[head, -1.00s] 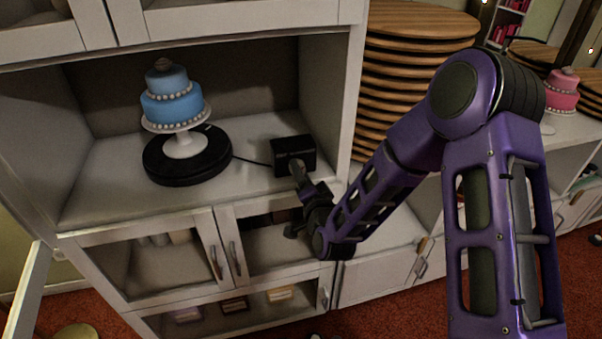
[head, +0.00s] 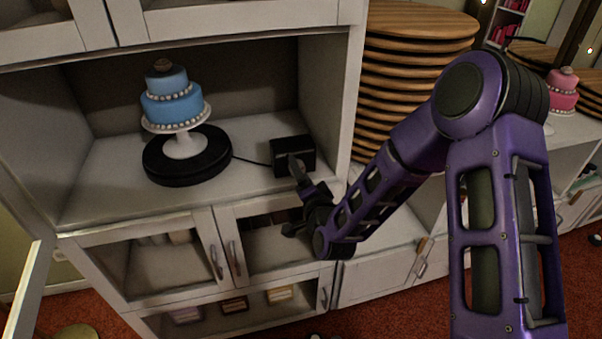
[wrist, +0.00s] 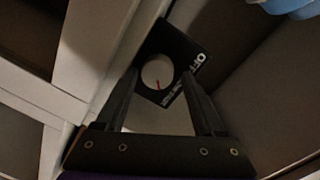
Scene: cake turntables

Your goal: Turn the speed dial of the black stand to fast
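The black stand (head: 187,172) is a round turntable on the cabinet shelf, bearing a blue two-tier cake (head: 172,100) on a white pedestal. A cord joins it to a black control box (head: 308,150) at the shelf's right front. In the wrist view the box's face shows a round pale dial (wrist: 157,73) with a red pointer mark, directed toward the lower part of the picture. White lettering including "OFF" runs along one edge; the rest is unreadable. My gripper (wrist: 160,78) is open, its fingers on either side of the dial in view; contact cannot be told. In the head view my gripper (head: 298,175) is before the box.
The cabinet's right side wall (head: 328,95) stands close beside the box. Stacked round wooden boards (head: 400,90) are right of it. Glass-fronted cabinet doors (head: 160,265) lie below the shelf. A pink cake (head: 563,95) stands far right.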

